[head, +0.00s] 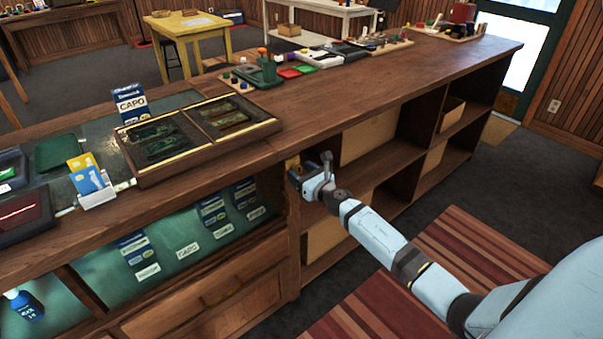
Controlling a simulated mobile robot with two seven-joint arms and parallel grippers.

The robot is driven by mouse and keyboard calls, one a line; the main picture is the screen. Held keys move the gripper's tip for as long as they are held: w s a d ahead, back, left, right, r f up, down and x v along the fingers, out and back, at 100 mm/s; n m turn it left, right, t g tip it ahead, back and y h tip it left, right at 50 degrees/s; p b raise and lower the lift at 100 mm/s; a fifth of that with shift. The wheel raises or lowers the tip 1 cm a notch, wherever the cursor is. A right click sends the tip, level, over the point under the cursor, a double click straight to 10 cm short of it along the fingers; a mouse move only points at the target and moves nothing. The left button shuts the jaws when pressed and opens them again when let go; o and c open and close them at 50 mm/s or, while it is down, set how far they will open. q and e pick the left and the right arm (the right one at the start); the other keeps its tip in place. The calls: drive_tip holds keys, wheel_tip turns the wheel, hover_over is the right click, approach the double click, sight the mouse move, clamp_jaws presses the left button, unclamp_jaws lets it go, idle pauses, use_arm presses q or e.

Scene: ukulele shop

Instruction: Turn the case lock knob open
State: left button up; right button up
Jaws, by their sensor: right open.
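A small brass-coloured fitting (291,163), which looks like the case lock, sits on the counter's upright post at the right end of the glass-fronted display case (185,250). My right gripper (299,174) is right in front of it, at the post just under the counter top. The gripper is open. Its body covers part of the fitting, and the knob's own shape and turn cannot be made out. I cannot tell whether the fingers touch it. My left gripper is not in view.
The wooden counter (370,85) overhangs above the gripper. A wooden display tray (195,135) lies on it, near a card holder (95,190). Open shelves (400,160) lie right of the post. A striped rug (470,255) covers the floor in front.

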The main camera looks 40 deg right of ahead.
drive_tip(key=c, duration=0.9)
